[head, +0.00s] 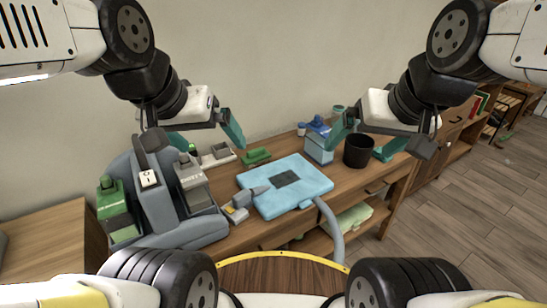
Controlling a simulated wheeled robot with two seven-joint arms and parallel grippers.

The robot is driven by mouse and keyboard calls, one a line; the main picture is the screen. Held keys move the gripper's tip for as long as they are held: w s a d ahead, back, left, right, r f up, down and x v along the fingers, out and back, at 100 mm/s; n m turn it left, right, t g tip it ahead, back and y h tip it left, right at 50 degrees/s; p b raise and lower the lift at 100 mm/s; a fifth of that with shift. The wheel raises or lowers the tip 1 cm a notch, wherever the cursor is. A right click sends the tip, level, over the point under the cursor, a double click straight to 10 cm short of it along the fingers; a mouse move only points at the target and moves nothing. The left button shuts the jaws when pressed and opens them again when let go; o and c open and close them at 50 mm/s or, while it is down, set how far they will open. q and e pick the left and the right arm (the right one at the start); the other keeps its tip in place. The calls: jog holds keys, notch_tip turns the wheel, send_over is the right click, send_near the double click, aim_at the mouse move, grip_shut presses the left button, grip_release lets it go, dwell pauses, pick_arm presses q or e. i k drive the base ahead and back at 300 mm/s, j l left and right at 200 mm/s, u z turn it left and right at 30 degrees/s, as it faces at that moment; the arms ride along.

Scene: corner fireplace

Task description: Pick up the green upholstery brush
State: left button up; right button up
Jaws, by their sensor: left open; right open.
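The green upholstery brush (257,157) lies on the wooden table (240,238), near the wall and behind the light-blue mat.
A light-blue mat (307,172) with a grey hose covers the table's middle.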

aim_at(259, 155)
jog(key=i+l+u, duration=0.1)
jog(key=i+l, duration=0.2)
jog(key=i+l+u, duration=0.1)
jog(key=i+l, duration=0.2)
jog(key=l, duration=0.25)
jog(key=i+l+u, duration=0.1)
jog(key=i+l, duration=0.2)
jog(key=l, duration=0.15)
